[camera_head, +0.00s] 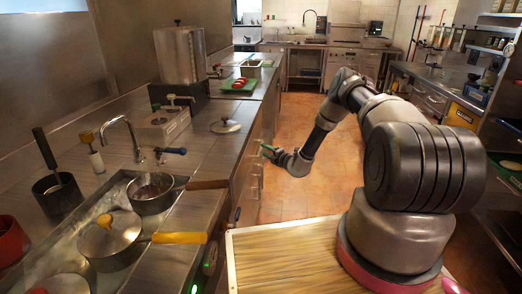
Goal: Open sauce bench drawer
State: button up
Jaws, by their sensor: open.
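The bench front has drawer or door panels (250,172) with handles, seen at a steep angle, beside and below my gripper. These panels look closed, and no drawer visibly sticks out. I cannot tell whether my fingertips touch a handle or which panel is the sauce bench drawer. No handle shows clearly between the fingers.
The bench holds a steel urn (180,58), a lid (225,126), a tap (122,135) and pans, one with a yellow handle (180,238) near the front edge. Tiled floor (290,195) is clear between the benches. Another bench (425,88) stands at right.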

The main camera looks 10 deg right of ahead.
aim_at(261, 148)
jog(key=shift+x, duration=2.15)
grip_shut()
